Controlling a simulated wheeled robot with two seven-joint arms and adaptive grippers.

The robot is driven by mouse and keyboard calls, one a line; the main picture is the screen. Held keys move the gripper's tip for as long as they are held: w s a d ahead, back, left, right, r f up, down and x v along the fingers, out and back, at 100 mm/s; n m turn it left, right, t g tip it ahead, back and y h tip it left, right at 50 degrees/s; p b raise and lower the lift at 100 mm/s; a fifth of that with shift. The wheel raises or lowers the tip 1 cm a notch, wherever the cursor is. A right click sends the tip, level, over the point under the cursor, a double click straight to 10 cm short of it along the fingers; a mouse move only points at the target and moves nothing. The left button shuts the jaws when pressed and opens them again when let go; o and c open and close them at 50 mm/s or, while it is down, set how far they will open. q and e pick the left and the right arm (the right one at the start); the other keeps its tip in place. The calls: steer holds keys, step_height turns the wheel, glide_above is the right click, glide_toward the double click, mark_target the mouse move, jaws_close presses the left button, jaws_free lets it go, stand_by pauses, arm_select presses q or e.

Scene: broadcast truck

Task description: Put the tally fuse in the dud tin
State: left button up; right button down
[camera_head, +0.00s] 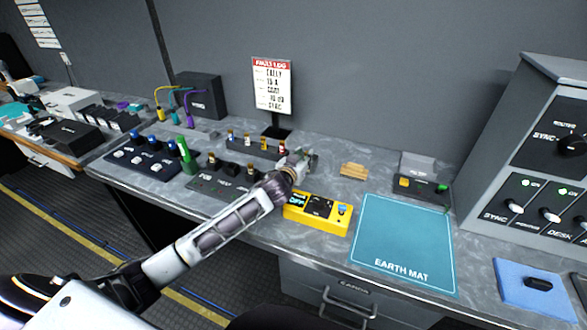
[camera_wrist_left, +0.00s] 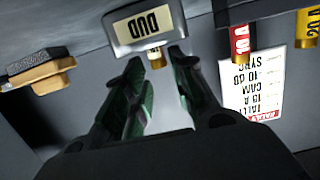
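In the left wrist view, which is upside down, the metallic tin labelled DUD (camera_wrist_left: 143,26) is just ahead of my left gripper (camera_wrist_left: 156,62). The gold end of a fuse (camera_wrist_left: 157,60) shows at the tin's rim, between the spread green-lined fingertips, with gaps on both sides. The rest of that fuse is hidden and no label on it shows. In the head view my left gripper (camera_head: 305,160) is over the back of the bench and the tin is mostly hidden by it. My right gripper is not in view.
A fuse rack (camera_head: 253,148) with several fuses stands left of the gripper, below the fault log sign (camera_head: 272,86). A wooden block (camera_head: 353,171) lies to the right. A yellow meter (camera_head: 318,213) and the earth mat (camera_head: 402,240) are nearer the front.

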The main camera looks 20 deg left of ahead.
arm_select(q)
steer(key=shift+s+a+r, duration=0.1)
steer(key=shift+s+r, duration=0.2)
steer(key=shift+s, duration=1.2)
steer(key=shift+s+r, duration=0.3)
steer(key=shift+s, duration=1.2)
steer(key=shift+s+a+r, duration=0.1)
steer(key=shift+s+r, duration=0.2)
steer(key=shift+s, duration=1.2)
